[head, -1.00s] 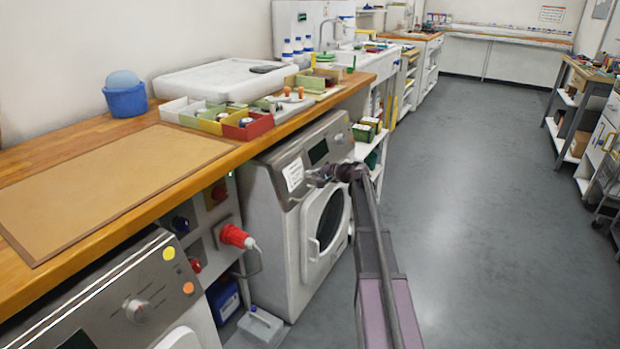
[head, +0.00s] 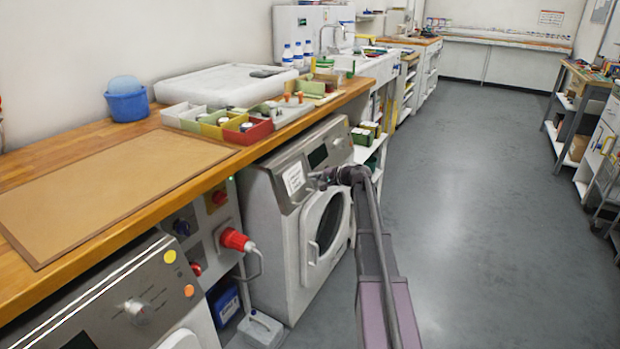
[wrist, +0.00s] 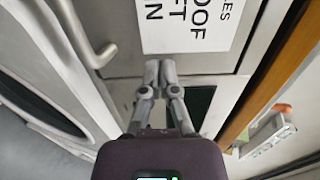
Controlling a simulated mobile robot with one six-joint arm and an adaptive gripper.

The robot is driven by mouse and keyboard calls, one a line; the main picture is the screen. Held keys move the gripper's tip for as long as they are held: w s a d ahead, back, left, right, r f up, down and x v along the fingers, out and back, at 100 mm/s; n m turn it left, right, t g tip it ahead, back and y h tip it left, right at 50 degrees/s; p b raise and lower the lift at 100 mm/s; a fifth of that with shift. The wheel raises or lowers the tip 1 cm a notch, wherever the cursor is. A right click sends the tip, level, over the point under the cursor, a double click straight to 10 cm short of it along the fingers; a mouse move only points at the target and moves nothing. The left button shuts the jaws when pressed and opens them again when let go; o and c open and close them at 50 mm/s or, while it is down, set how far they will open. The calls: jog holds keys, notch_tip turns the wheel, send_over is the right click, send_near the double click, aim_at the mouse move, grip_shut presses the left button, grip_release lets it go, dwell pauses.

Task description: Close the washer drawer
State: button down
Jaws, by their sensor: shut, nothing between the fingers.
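The washer (head: 288,226) stands under the wooden bench, with a round door on its front. The washer drawer (head: 279,185) is at the upper left of that front and carries a white printed label (head: 293,179). In the wrist view the drawer front (wrist: 212,63) and its label (wrist: 188,24) lie just beyond my fingers. My gripper (head: 316,182) is at the right side of the drawer front. Its fingertips (wrist: 160,72) are together and empty, near the drawer's edge. I cannot tell whether they touch it, or how far the drawer stands out.
The wooden bench edge (head: 262,148) runs just above the washer. A dark display (wrist: 198,106) sits beside my fingers. A grey bar handle (wrist: 98,52) shows at the left in the wrist view. A red plug (head: 234,240) juts out left of the washer. The floor (head: 470,200) to the right is clear.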

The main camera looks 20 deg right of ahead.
jog(key=p+v, duration=0.3)
jog(key=v, duration=0.9)
jog(key=shift+s+r, duration=0.25)
jog(key=shift+s, duration=0.15)
jog(key=shift+d, duration=0.1)
jog(key=s+a+f+n+g+h, duration=0.1)
jog(key=s+a+f+n+g, duration=0.3)
jog(key=a, duration=0.6)
jog(key=s+a+f+n+g+h, duration=0.1)
jog(key=s+a+f+g, duration=0.4)
jog(key=a, duration=0.6)
jog(key=s+a+f+n+g+h, duration=0.1)
jog(key=s+a+f+n+h, duration=0.15)
jog(key=s+a, duration=0.45)
jog(key=s+a+f+n+g+h, duration=0.2)
jog(key=s+a+n+h, duration=0.15)
jog(key=s, duration=0.85)
notch_tip(320, 180, up, 27)
jog(key=h+p, duration=0.1)
jog(key=p, duration=2.6)
jog(key=shift+m, duration=0.3)
